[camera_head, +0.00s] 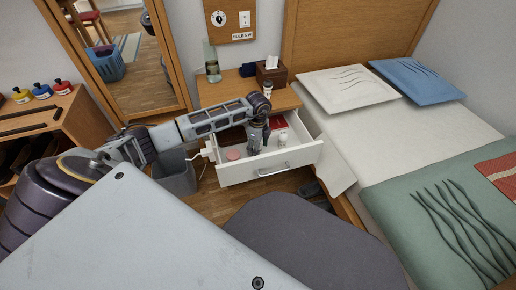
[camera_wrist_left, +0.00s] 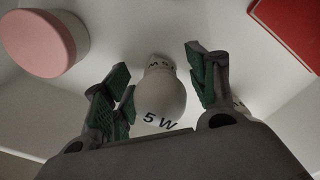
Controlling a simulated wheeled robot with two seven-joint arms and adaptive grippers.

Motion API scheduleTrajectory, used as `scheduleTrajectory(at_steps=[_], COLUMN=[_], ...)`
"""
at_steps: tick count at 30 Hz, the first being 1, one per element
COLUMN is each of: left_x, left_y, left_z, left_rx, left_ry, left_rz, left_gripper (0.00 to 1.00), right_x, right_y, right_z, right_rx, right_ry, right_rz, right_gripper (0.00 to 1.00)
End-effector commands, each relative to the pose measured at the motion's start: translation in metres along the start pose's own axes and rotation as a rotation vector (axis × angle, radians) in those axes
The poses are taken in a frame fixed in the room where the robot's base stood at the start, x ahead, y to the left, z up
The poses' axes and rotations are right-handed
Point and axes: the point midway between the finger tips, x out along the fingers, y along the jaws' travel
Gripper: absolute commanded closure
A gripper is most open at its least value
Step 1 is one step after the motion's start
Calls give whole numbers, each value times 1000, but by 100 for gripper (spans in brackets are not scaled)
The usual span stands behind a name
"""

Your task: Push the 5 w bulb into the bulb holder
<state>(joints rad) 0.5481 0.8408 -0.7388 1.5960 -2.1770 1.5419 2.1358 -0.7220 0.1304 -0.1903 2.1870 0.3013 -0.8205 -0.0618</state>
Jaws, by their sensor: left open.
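The 5 w bulb (camera_wrist_left: 163,97), a white bulb marked "5 W", lies in the open drawer (camera_head: 265,172). In the left wrist view it is between the two spread fingers of my left gripper (camera_wrist_left: 158,95), with visible gaps on both sides. In the head view my left gripper (camera_head: 258,145) points down into the drawer and hides the bulb. I cannot identify the bulb holder for certain. A wooden wall board (camera_head: 230,20) carries a round dial and a white plate, with small lettering below that I cannot read surely. My right gripper is not in view.
The drawer also holds a pink-lidded round jar (camera_wrist_left: 45,38), a red book (camera_wrist_left: 290,28) and a white object (camera_head: 283,138). The bed (camera_head: 390,130) is at right, a bin (camera_head: 175,175) at left.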

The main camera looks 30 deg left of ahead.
Motion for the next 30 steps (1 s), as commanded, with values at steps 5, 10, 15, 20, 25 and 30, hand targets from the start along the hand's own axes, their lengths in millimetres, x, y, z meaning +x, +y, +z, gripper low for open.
scheduleTrajectory(at_steps=[5,10,15,20,25,30], left_x=[2,2,2,2,2,1], left_y=[0,0,0,0,0,0], left_z=[0,0,0,0,0,0], left_rx=[0,0,-1,-1,-1,-1], left_ry=[0,-1,-1,-1,-1,-1], left_rz=[0,0,0,0,0,0], left_gripper=[42,42,42,61,83,88], right_x=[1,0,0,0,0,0], right_y=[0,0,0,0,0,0], right_z=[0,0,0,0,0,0], right_rx=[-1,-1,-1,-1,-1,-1], right_ry=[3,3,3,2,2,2], right_rz=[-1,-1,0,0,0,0], right_gripper=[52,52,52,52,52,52])
